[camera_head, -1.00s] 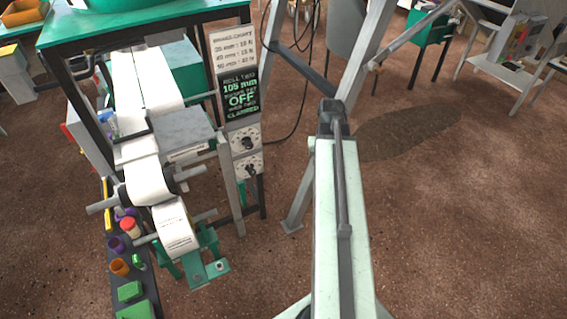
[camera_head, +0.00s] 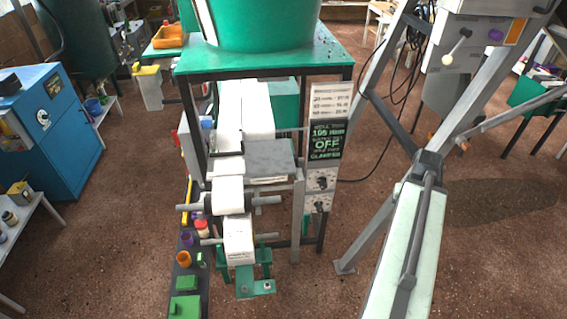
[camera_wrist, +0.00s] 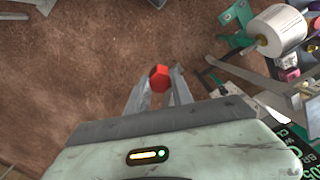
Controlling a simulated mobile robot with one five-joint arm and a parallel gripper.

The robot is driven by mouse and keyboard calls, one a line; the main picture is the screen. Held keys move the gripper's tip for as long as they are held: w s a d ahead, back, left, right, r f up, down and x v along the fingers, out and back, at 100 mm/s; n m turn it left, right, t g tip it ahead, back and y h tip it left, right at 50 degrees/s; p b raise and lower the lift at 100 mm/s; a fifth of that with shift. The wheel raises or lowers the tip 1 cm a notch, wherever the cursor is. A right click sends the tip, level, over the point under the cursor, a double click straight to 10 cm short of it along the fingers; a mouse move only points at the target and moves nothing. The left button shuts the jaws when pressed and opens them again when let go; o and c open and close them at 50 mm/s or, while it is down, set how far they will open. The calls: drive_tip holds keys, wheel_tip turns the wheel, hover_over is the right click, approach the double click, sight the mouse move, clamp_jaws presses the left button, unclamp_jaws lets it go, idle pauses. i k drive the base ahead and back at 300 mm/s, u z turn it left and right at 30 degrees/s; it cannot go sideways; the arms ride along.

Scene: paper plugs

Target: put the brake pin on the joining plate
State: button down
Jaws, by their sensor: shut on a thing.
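In the wrist view my gripper (camera_wrist: 159,82) is shut on a red six-sided piece (camera_wrist: 159,77), which I take to be the brake pin. Only its red end shows; the rest is hidden between the fingers. Brown floor lies behind it. In the head view a flat grey plate (camera_head: 269,157), which I take to be the joining plate, is level on the paper machine, beside the white paper web and above the paper rolls. My gripper is out of the head view, so its distance to the plate cannot be told there.
A white paper roll (camera_wrist: 278,30) and a green bracket (camera_wrist: 235,22) are at the wrist view's upper right. A narrow dark shelf (camera_head: 183,262) holds small parts. A sign post (camera_head: 325,140) and a grey slanted frame leg (camera_head: 362,232) stand right of the machine.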

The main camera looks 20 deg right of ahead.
sight(279, 167)
drive_tip(key=u, duration=3.15)
drive_tip(key=k, duration=1.65)
drive_tip(key=z, duration=1.2)
drive_tip(key=i, duration=1.1)
drive_tip(key=u, duration=0.05)
